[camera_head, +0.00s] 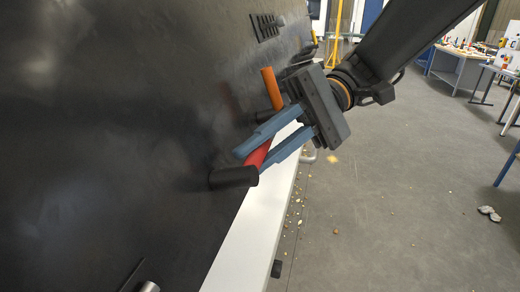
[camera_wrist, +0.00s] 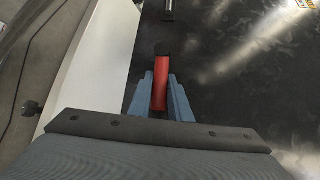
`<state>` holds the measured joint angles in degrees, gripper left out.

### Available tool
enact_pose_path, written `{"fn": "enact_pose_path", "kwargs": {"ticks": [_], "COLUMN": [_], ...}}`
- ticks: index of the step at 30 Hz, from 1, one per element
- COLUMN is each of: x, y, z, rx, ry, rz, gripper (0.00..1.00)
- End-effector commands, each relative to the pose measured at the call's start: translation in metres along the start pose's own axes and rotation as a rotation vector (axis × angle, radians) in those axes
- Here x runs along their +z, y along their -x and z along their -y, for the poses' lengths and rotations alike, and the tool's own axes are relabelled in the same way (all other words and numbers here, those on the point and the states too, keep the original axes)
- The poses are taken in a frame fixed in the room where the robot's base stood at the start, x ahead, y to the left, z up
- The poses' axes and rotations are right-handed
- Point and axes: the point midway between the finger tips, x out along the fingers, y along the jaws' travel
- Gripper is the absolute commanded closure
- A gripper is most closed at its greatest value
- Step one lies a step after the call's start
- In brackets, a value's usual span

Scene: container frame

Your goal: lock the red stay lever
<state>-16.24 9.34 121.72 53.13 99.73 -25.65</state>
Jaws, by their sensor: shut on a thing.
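The red stay lever (camera_head: 258,157) sticks out from a black cylindrical hub (camera_head: 232,178) on the dark panel. My gripper (camera_head: 257,158) has its two blue fingers on either side of the lever and is shut on it. In the wrist view the red lever (camera_wrist: 160,88) lies between the blue fingers (camera_wrist: 160,98), with its dark hub at the upper end. The fingers cover part of the lever in the head view. I cannot tell from these frames whether the lever is locked.
An orange lever (camera_head: 271,88) stands on the panel (camera_head: 110,110) behind my gripper. A slotted vent (camera_head: 266,26) is farther up. A white ledge (camera_head: 250,232) runs along the panel's lower edge. Open grey floor (camera_head: 410,190) lies to the right, with small scattered debris.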

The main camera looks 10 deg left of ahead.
Motion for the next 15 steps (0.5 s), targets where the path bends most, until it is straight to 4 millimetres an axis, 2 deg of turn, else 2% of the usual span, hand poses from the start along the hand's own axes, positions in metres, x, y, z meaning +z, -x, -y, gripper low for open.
{"fn": "enact_pose_path", "kwargs": {"ticks": [1, 2, 5, 15], "x": [0.0004, 0.0004, 0.0004, -0.0005], "y": [-0.0006, -0.0006, -0.0006, 0.0034], "z": [-0.0018, -0.0019, -0.0018, -0.0017], "rx": [0.002, 0.002, 0.002, 0.002], "ry": [-0.006, -0.006, -0.005, -0.002], "rz": [0.003, 0.003, 0.003, 0.000], "gripper": [1.00, 0.79, 0.64, 0.64]}}
